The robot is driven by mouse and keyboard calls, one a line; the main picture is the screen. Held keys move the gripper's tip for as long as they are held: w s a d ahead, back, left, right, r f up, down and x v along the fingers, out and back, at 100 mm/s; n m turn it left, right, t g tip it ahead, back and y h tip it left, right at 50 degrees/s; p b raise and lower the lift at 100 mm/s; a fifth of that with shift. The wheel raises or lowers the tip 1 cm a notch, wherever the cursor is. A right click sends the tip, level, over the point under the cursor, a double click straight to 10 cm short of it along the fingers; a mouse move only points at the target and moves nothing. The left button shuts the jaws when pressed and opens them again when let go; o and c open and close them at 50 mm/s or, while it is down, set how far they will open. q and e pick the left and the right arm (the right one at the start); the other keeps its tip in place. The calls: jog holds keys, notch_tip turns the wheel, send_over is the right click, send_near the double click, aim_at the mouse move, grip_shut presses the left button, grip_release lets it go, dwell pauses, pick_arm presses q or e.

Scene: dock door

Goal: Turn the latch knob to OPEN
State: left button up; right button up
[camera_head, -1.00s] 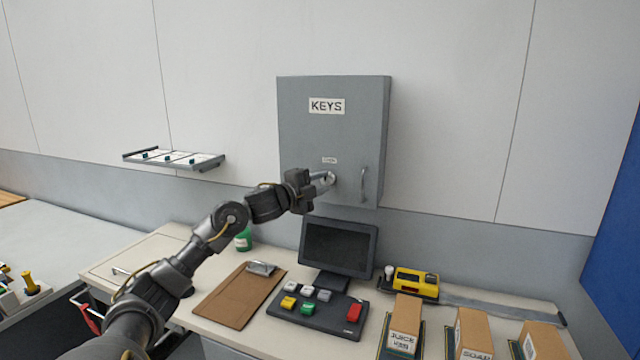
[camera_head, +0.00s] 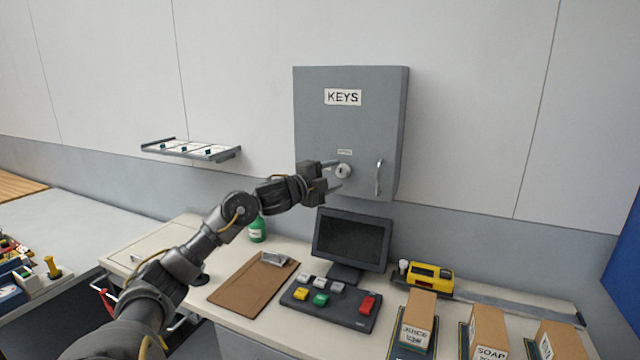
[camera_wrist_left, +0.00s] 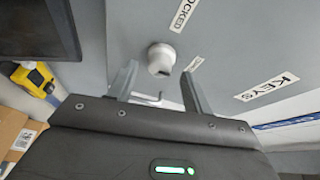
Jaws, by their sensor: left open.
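The grey key cabinet (camera_head: 350,125) hangs on the wall. Its round pale latch knob (camera_head: 343,171) sits low on the door, below a small label. In the left wrist view the knob (camera_wrist_left: 162,60) has a dark slot on its face, and a label reading LOCKED (camera_wrist_left: 183,14) is on the door near it. My left gripper (camera_head: 333,176) is open in front of the knob, fingers spread. In the wrist view the knob shows between and just beyond the fingertips (camera_wrist_left: 158,72), with a gap on each side. My right gripper is not in view.
A vertical bar handle (camera_head: 379,177) is right of the knob. Below stand a monitor (camera_head: 351,239), a button panel (camera_head: 330,304), a clipboard (camera_head: 250,282) and a yellow device (camera_head: 430,278). A small shelf (camera_head: 192,150) is on the wall at left.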

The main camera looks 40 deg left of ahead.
pick_arm(q)
jog(key=s+b, duration=0.5)
jog(key=s, duration=0.4)
jog(key=shift+s+a+f, duration=0.15)
jog(key=shift+s+a, duration=0.1)
jog(key=shift+s, duration=0.05)
